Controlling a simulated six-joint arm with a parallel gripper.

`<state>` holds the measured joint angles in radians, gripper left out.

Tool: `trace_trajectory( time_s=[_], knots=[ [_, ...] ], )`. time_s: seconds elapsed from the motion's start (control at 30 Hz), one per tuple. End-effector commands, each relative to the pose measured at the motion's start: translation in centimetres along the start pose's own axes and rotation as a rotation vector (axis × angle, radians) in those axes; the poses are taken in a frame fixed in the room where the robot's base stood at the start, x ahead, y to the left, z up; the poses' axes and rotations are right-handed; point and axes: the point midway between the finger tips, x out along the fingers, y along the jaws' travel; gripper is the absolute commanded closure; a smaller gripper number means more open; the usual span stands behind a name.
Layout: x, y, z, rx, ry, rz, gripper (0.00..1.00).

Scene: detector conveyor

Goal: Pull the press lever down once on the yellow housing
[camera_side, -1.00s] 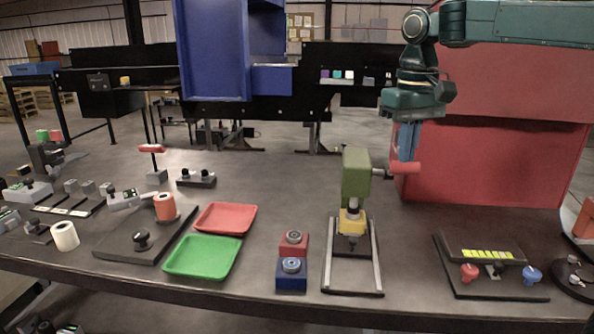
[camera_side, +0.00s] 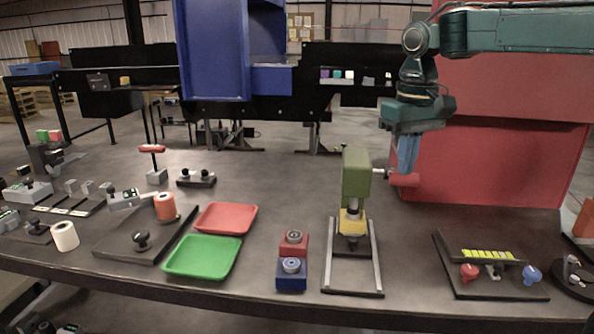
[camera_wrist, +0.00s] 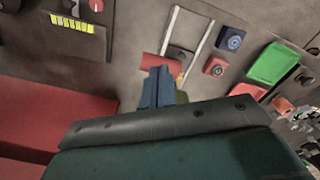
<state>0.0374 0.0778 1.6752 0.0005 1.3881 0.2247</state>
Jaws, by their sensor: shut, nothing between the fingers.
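The press has a green head (camera_side: 356,175) on a frame with pale rails. The yellow housing (camera_side: 351,223) sits under the head, between the rails. The press lever sticks out to the right of the head and ends in a red handle (camera_side: 405,180), which also shows in the wrist view (camera_wrist: 150,62). My gripper (camera_side: 405,170) points down with its blue fingers shut and nothing between them. Its fingertips are at the top of the red handle and appear to touch it. The fingers (camera_wrist: 159,74) partly cover the handle and the press in the wrist view.
A red box (camera_side: 490,165) stands close behind my gripper. Red (camera_side: 294,241) and blue (camera_side: 291,275) button blocks are left of the press, with red (camera_side: 226,217) and green (camera_side: 202,257) trays beyond. A dark panel with knobs (camera_side: 455,285) lies right.

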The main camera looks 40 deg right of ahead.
Motion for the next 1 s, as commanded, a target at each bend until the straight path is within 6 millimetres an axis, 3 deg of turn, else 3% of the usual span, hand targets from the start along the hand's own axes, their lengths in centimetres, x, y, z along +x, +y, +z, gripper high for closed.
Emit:
trace_trajectory(
  time_s=[1.0],
  knots=[
    [2.1, -0.3, 0.6, -0.001, -0.002, 0.001, 1.00]
  ],
)
